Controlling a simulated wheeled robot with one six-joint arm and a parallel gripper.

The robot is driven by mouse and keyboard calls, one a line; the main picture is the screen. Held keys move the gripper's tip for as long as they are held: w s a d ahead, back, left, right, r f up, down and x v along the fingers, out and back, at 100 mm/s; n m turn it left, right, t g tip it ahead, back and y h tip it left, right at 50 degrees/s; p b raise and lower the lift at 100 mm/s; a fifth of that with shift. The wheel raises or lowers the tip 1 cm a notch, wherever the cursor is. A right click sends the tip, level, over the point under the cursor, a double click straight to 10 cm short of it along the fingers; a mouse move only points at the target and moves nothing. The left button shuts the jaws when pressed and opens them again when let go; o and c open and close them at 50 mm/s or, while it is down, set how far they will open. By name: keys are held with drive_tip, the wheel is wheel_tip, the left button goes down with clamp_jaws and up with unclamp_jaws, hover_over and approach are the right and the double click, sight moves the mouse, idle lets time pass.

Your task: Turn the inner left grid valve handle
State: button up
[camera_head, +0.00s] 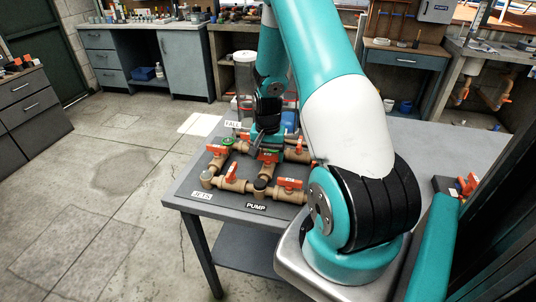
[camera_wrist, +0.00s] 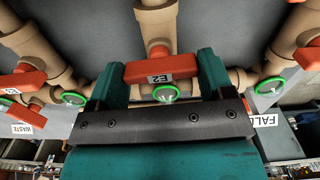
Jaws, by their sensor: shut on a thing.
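An orange valve handle marked E2 (camera_wrist: 148,74) sits in the middle of the wrist view, at the end of a tan pipe (camera_wrist: 155,22). It lies across the line of that pipe. My gripper (camera_wrist: 163,66) has one teal finger at each end of this handle and is shut on it. A green ring (camera_wrist: 166,93) shows just below the handle. In the head view my gripper (camera_head: 267,142) points down into the pipework, with an orange handle (camera_head: 268,156) at its tip. My arm hides much of the right side of the pipework.
More orange handles stand close by, at left (camera_wrist: 24,82) and at front (camera_head: 232,178). The grey table (camera_head: 430,138) carries JETS (camera_head: 202,196), PUMP (camera_head: 256,206) and FALL (camera_head: 233,125) labels. A clear canister (camera_head: 245,75) stands behind. The floor at left is clear.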

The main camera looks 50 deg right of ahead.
sight(267, 154)
drive_tip(key=shift+m, duration=0.5)
drive_tip(key=o, duration=0.9)
wheel_tip(267, 154, up, 18)
drive_tip(key=shift+f+b, duration=0.25)
drive_tip(key=shift+b, duration=0.85)
drive_tip(key=s+a+r+n+t+y, duration=0.15)
drive_tip(key=a+n, duration=0.35)
drive_tip(key=a, duration=0.7)
drive_tip(key=a+r+n, duration=0.3)
drive_tip(key=a+n, duration=0.3)
drive_tip(key=a, duration=0.6)
drive_tip(key=s+a+n+y, duration=0.1)
drive_tip(key=s+a+n, duration=0.2)
drive_tip(key=s+a, duration=0.1)
drive_tip(key=s+a+r+n+g, duration=0.1)
drive_tip(key=s+a+n, duration=0.2)
drive_tip(key=s+a, duration=0.2)
drive_tip(key=s+a+n+y, duration=0.1)
drive_tip(key=s+a+n, duration=0.2)
drive_tip(key=s+a, duration=0.1)
drive_tip(key=shift+s+a+r+n+g+y, duration=0.3)
drive_tip(key=shift+a+r+y, duration=0.1)
drive_tip(key=shift+a, duration=0.2)
